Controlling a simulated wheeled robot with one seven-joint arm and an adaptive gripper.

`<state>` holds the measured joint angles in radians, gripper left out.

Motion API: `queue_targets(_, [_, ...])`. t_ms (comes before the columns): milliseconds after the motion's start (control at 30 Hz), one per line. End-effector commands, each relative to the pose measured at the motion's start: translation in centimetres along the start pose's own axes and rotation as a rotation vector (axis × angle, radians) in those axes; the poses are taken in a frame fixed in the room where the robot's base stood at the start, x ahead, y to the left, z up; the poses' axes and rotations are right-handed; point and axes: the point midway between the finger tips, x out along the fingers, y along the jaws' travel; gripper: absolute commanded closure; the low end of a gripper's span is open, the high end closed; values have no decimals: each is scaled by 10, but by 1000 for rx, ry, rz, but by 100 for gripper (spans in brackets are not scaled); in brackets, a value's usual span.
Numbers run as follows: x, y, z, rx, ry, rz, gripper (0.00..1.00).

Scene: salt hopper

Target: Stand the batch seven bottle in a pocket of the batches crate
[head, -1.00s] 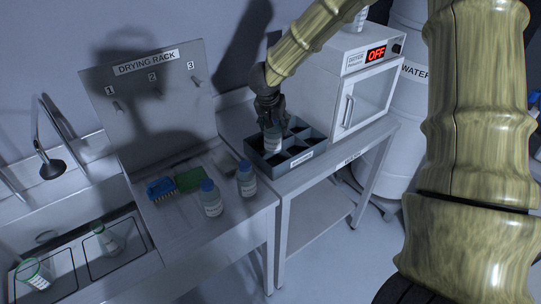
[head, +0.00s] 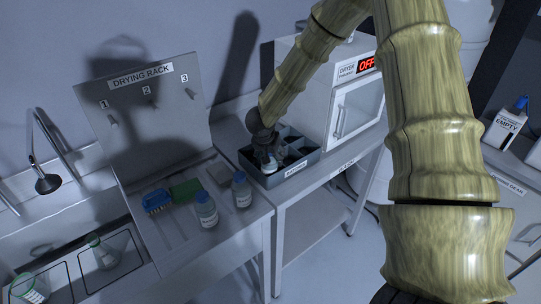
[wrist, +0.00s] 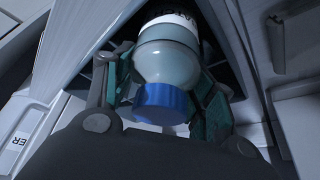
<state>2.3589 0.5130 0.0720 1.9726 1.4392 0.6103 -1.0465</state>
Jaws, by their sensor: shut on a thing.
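My gripper (head: 266,150) is shut on a bottle at the dark batches crate (head: 297,169). In the wrist view the bottle has a blue cap (wrist: 162,103), a clear body (wrist: 166,60) and a white label with black print, cut off at the top, so its number cannot be read. The gripper's teal-padded fingers are on both sides of the bottle near its neck. In the head view the bottle (head: 269,166) is low in a front left pocket of the crate, partly hidden by the gripper. I cannot tell if it touches the pocket floor.
Two blue-capped bottles (head: 206,210) (head: 241,190) stand on the counter left of the crate, near a blue brush (head: 157,200) and a green pad (head: 186,190). The dryer (head: 355,105), reading OFF, stands just right of the crate. The drying rack board (head: 146,108) rises behind.

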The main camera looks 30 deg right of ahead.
Motion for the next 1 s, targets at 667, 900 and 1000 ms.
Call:
queue_targets(667, [2,0,1,1,0,0,23])
queue_targets(900, [-2,-1,0,0,1,-1,23])
queue_targets(1000, [-10,-1,0,1,1,-2,23])
